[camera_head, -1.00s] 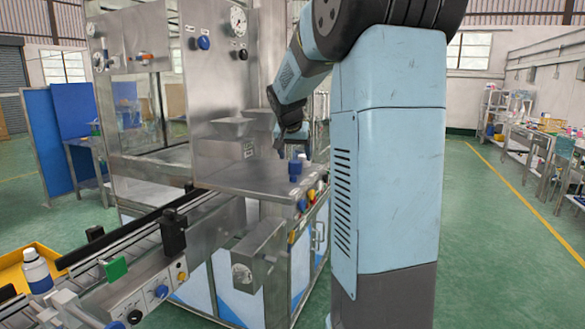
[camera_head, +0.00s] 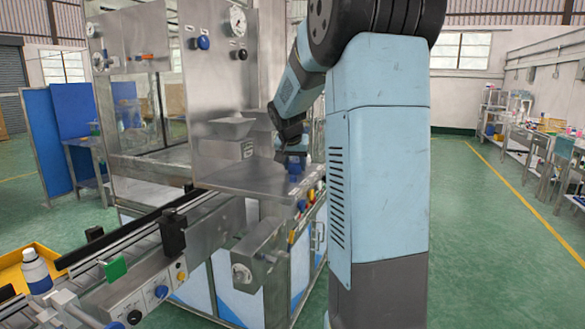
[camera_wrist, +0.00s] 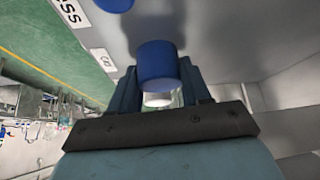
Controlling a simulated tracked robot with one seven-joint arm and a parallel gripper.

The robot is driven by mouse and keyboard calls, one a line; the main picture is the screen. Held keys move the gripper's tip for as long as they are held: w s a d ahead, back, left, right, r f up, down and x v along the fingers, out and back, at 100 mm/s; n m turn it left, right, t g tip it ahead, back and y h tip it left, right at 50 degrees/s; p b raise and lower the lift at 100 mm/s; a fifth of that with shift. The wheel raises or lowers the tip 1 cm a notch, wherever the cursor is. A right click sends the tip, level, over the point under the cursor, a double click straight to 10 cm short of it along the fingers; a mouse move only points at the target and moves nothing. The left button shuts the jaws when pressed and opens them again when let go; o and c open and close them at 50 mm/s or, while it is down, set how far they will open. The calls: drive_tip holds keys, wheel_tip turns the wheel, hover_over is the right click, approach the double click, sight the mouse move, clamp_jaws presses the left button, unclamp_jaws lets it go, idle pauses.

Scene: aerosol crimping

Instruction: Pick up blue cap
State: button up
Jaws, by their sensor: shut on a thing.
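The blue cap (camera_wrist: 158,62) is between the two fingers of my gripper (camera_wrist: 161,84) in the wrist view, and the fingers are shut on it. A white round part (camera_wrist: 158,100) shows at the cap's near end. In the head view, the blue cap (camera_head: 295,168) is a small blue shape at the steel worktop's right side. My gripper (camera_head: 293,153) is right at it there, pointing down. The dark wrist partly hides the contact, and I cannot tell whether the cap is clear of the worktop.
The steel worktop (camera_head: 240,180) belongs to the crimping machine, whose upright panel (camera_head: 215,80) stands behind. Coloured buttons (camera_head: 302,204) line its front edge. A conveyor (camera_head: 140,235) runs to the lower left, past a white bottle (camera_head: 36,271) and yellow tray (camera_head: 12,272).

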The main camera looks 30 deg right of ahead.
drive_tip(key=c, duration=0.3)
